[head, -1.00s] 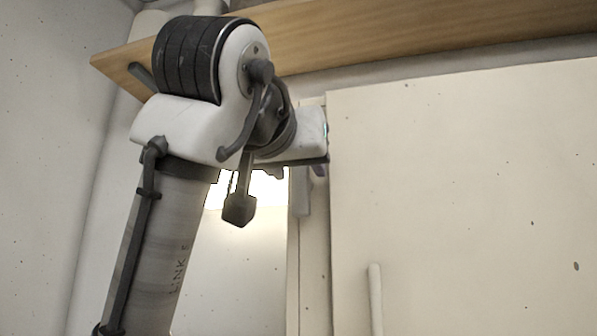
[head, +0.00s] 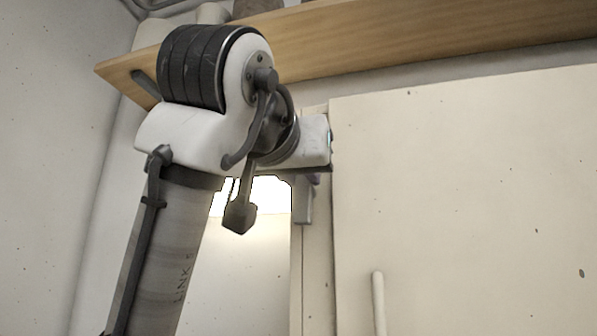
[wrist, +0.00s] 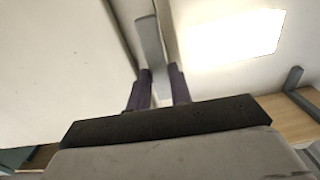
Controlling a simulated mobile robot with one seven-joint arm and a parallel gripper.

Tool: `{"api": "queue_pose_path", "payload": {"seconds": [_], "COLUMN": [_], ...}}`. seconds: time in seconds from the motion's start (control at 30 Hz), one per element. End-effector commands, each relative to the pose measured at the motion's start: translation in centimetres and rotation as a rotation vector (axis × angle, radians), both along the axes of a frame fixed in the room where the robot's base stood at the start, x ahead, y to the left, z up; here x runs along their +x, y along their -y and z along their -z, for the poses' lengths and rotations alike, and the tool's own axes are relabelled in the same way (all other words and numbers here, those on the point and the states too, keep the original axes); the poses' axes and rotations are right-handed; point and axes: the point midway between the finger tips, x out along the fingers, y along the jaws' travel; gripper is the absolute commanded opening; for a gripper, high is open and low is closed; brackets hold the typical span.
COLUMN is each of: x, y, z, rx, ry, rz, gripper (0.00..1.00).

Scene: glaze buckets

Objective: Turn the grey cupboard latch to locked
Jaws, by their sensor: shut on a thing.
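The grey cupboard latch (head: 305,205) is a flat bar at the left edge of the cream cupboard door (head: 460,190). In the head view its lower part hangs roughly upright below my wrist, and its upper part is hidden. In the wrist view the latch (wrist: 149,42) runs down between the two dark fingers of my gripper (wrist: 160,73). The gripper is shut on the latch, one finger on each side. In the head view my arm mostly hides the fingers.
A pale vertical handle (head: 378,303) stands on the door, low and right of the latch. A wooden shelf (head: 400,35) runs above the cupboard, close over my arm. A bright panel (wrist: 235,40) shows beside the latch in the wrist view.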

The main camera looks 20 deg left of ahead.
Motion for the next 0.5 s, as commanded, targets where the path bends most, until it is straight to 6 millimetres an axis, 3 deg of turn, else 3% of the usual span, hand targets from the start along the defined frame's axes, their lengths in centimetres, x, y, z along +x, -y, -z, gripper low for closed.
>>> {"api": "queue_pose_path", "payload": {"seconds": [0.5], "x": [0.04], "y": [0.42], "z": [0.08], "rx": [0.398], "ry": [-0.002], "rz": [0.001], "gripper": [0.0]}}
